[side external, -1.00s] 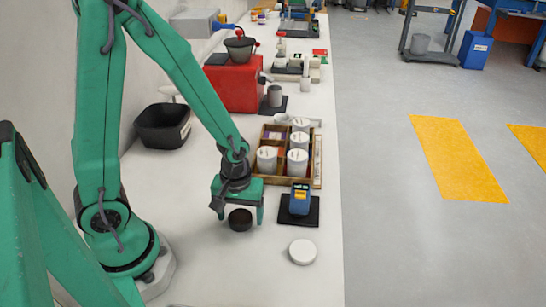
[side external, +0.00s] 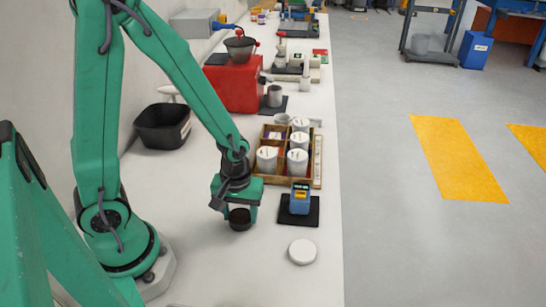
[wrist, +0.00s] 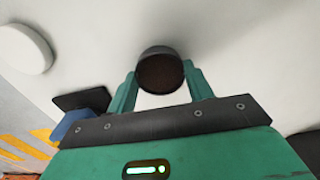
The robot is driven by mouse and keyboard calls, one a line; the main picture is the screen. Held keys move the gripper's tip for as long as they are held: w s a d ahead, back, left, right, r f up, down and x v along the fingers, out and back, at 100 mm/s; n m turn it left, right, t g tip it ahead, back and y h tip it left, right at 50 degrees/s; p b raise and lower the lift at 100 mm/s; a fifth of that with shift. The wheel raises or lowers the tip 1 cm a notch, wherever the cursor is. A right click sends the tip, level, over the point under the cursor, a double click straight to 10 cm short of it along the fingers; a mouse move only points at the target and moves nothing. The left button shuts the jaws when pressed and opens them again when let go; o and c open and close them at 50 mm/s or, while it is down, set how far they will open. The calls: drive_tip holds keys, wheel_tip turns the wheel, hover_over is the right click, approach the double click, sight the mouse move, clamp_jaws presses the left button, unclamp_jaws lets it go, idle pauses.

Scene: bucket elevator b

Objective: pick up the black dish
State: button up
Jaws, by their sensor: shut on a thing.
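The black dish (side external: 240,224) is a small round dark dish on the white bench, below my gripper in the side view. My gripper (side external: 238,214) points down with its green fingers on both sides of the dish, shut on it. In the wrist view the dish (wrist: 160,72) shows a dark brown top and sits between the two fingertips of my gripper (wrist: 158,82). The dish looks to be at or very near the bench top; I cannot tell whether a gap is under it.
A blue device (side external: 300,197) on a black pad (side external: 299,219) stands to the right. A white round lid (side external: 302,252) lies in front of it. A wooden crate (side external: 317,172) with white jars is behind. A black bin (side external: 163,128) and red box (side external: 232,90) stand farther back.

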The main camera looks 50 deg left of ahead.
drive_tip(key=shift+r, duration=1.4)
drive_tip(key=s+d+r, duration=0.6)
drive_tip(key=d+r, duration=0.2)
drive_tip(key=d, duration=0.1)
drive_tip(key=shift+s+d, duration=0.25)
drive_tip(key=shift+s, duration=0.15)
drive_tip(key=shift+w, duration=0.1)
